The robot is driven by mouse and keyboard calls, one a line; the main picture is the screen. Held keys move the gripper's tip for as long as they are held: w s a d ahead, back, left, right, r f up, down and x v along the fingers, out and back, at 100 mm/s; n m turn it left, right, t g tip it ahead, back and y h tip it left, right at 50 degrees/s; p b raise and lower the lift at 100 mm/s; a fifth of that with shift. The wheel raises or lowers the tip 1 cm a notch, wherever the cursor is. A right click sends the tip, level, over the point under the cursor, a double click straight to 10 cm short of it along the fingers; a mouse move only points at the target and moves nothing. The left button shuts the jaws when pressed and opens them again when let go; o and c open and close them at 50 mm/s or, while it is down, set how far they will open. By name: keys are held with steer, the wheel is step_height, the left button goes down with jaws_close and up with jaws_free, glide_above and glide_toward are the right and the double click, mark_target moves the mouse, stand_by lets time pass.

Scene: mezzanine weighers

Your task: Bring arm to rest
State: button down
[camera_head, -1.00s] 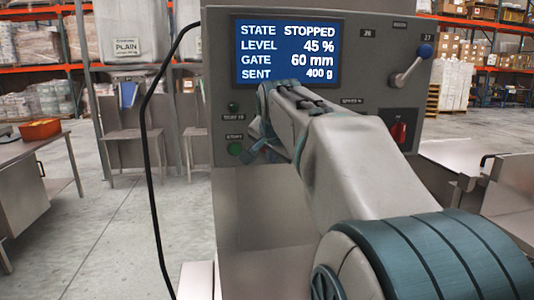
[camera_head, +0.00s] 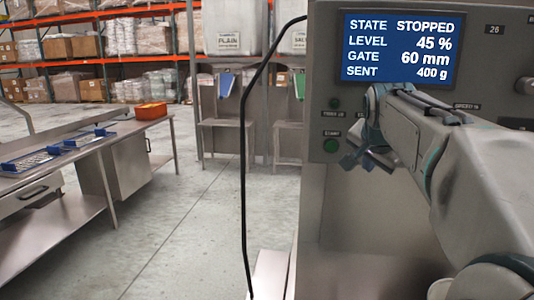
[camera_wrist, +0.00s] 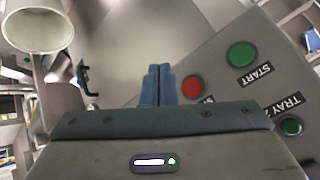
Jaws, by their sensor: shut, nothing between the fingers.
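My gripper (camera_wrist: 157,85) is shut and empty in the wrist view, its two blue fingers side by side. Behind it is the grey control panel with a green START button (camera_wrist: 242,55), a red button (camera_wrist: 193,86) partly hidden by the gripper, and a green tray button (camera_wrist: 291,126). In the head view my gripper (camera_head: 358,160) hangs in front of the panel (camera_head: 470,90), near the green START button (camera_head: 331,146). The blue screen (camera_head: 402,50) reads STOPPED, level 45 %, gate 60 mm, sent 400 g.
A steel bench (camera_head: 60,164) with blue trays (camera_head: 30,161) and an orange bin (camera_head: 151,111) stands at left. Bins marked PLAIN (camera_head: 228,40) stand behind. A black cable (camera_head: 245,170) hangs beside the panel. Open floor (camera_head: 180,235) lies between. A pale round funnel-like thing (camera_wrist: 38,30) shows in the wrist view.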

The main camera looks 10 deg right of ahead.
steer(key=s+a+f+n+g+y+p, duration=0.1)
steer(key=s+a+f+n, duration=0.4)
steer(key=s+f, duration=0.5)
steer(key=s+a+f+n+g+y+p, duration=0.2)
steer(key=s+a+f+n+g, duration=0.2)
steer(key=s+a+f, duration=0.5)
steer(key=s+f+n, duration=0.1)
steer(key=s+n, duration=0.1)
steer(key=s, duration=0.1)
steer(key=shift+s+a+f+p, duration=0.2)
steer(key=shift+s+f+p, duration=0.15)
steer(key=shift+d, duration=0.1)
